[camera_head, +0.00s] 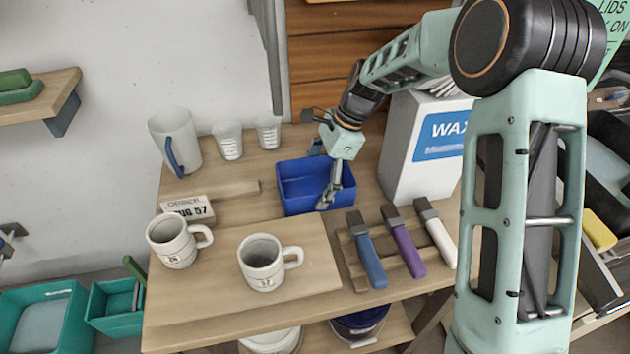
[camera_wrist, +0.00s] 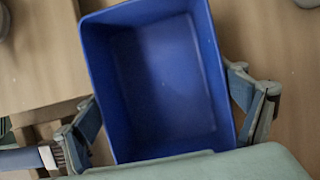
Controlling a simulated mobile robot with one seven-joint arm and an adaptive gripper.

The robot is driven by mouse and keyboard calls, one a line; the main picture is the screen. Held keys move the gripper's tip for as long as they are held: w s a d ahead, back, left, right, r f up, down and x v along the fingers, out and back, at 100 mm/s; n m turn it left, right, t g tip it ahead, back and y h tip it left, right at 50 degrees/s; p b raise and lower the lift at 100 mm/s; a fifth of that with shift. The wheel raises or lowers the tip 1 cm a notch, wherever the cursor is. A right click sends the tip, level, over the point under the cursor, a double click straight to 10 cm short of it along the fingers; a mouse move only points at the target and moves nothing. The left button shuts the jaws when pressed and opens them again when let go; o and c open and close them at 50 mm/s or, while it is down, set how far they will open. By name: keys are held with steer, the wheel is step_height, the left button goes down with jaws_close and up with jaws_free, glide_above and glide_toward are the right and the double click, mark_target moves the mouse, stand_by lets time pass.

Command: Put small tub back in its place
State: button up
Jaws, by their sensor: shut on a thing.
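The small tub is a blue, empty, open-topped rectangular box (camera_head: 292,209) near the back middle of the wooden table in the head view. It fills the middle of the wrist view (camera_wrist: 160,85), its inside facing the camera. My gripper (camera_head: 324,174) reaches down over the tub from the back right. Its fingers lie outside two opposite walls, one on each side in the wrist view, shut on the tub. The tub looks upright. I cannot tell whether its base touches the table.
A white WAX box (camera_head: 420,150) stands close right of the tub. Brushes with blue (camera_head: 367,255), purple and white handles lie on a rack in front. Two mugs (camera_head: 262,263) and an order sign (camera_head: 188,208) stand left, with a jug (camera_head: 175,142) and two cups behind. Teal bins (camera_head: 43,315) are lower left.

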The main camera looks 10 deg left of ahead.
steer(key=shift+f, duration=0.1)
steer(key=o, duration=1.2)
